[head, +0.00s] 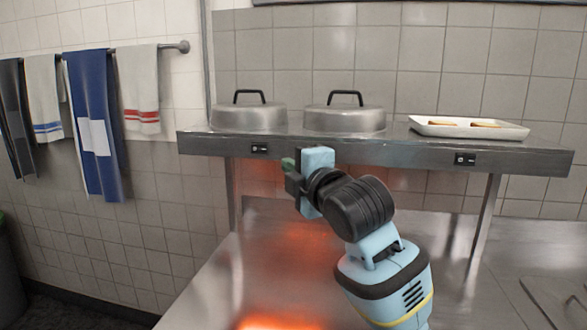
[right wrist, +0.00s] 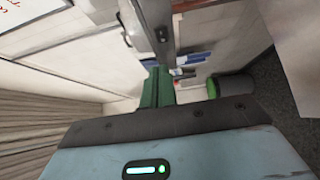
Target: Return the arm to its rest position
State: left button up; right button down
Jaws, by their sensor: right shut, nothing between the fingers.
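My right arm comes in from the lower right in the head view, light blue and black. Its gripper (head: 289,163) is in front of the metal shelf's front edge, near the left part of the shelf. In the right wrist view the green fingers (right wrist: 157,87) are together with nothing between them. My left gripper is in neither view.
Two metal lids (head: 249,117) with black handles and a white tray (head: 468,128) with food pieces stand on the steel shelf (head: 400,146). Below is a steel counter (head: 215,290) with an orange glow. Towels (head: 93,125) hang from a rail at left.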

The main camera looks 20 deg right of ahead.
jog(key=shift+s+d, duration=0.1)
jog(key=shift+s, duration=0.1)
jog(key=shift+f, duration=0.1)
